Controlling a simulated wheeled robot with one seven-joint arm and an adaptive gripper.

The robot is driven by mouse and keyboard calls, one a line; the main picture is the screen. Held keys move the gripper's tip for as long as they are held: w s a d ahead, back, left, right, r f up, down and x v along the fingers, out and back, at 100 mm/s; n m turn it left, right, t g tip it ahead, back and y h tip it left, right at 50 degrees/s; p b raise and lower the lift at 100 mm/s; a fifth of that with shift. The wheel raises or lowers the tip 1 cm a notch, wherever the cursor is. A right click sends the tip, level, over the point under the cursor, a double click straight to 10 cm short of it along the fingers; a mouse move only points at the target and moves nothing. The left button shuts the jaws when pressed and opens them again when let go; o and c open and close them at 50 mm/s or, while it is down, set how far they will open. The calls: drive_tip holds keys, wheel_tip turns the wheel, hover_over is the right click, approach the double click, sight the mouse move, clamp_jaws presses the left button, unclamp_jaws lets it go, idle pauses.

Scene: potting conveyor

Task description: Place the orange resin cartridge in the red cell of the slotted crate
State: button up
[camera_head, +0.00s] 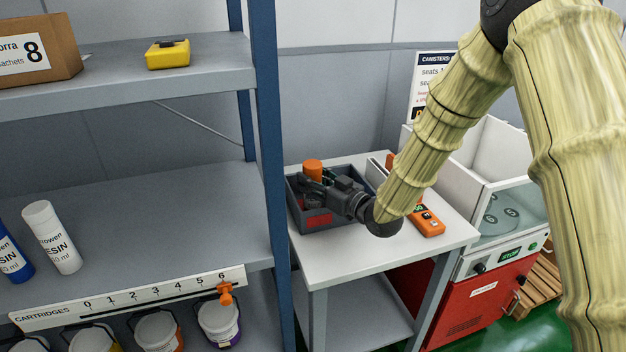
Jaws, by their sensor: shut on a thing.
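The orange resin cartridge (312,167) shows its orange top at the back left of the slotted crate (348,224). My gripper (318,190) reaches over the crate from the right and is shut on the cartridge. The gripper hides most of the cartridge's body, so I cannot tell whether it rests on the crate floor or is held above it. The dark grey crate stands on a white table and has a red mark (319,221) on its front wall. The crate's inner cells are mostly hidden by the gripper, so the red cell does not show clearly.
A blue-posted shelf (270,150) stands left of the white table (350,262). It holds a white cartridge (52,238), a blue cartridge (12,258) and a yellow box (168,54). An orange handheld device (427,221) lies right of the crate. A red-fronted machine (470,305) stands farther right.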

drive_tip(key=shift+f, duration=0.2)
drive_tip(key=o, duration=1)
drive_tip(key=shift+r, duration=0.1)
drive_tip(key=b+v, duration=0.1)
drive_tip(key=v, duration=1.1)
drive_tip(key=shift+r+b, duration=0.15)
drive_tip(key=shift+b, duration=0.2)
